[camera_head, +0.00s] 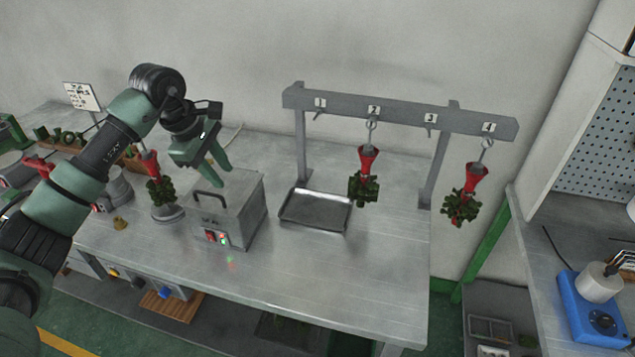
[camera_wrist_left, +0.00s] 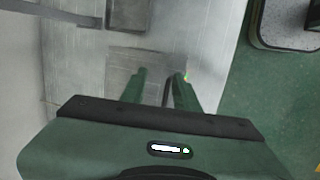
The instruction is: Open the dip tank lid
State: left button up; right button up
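The dip tank (camera_head: 234,222) is a grey metal box on the bench, with red and green lights on its front. Its lid (camera_head: 236,188) lies flat and closed on top, with a black arched handle (camera_head: 208,196). My left gripper (camera_head: 216,166) hangs over the lid, its green fingers pointing down, above and behind the handle in the head view. In the left wrist view the fingers (camera_wrist_left: 160,75) are spread apart, and the dark handle (camera_wrist_left: 168,92) shows between them, nearer the right finger. I cannot tell the exact height gap. My right gripper is not in view.
A shallow metal tray (camera_head: 316,210) sits right of the tank, under a numbered hook rack (camera_head: 400,108). Red and green pieces hang at hooks 2 (camera_head: 365,175) and 4 (camera_head: 468,193). Another stands on a round base (camera_head: 168,214) left of the tank. The bench's front right is clear.

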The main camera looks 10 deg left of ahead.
pick_arm(q)
jog(key=s+d+r+n+t+h, duration=0.1)
jog(key=d+h, duration=0.8)
jog(key=d, duration=1.3)
jog(key=shift+r+n+t, duration=0.15)
jog(key=shift+n+t, duration=0.35)
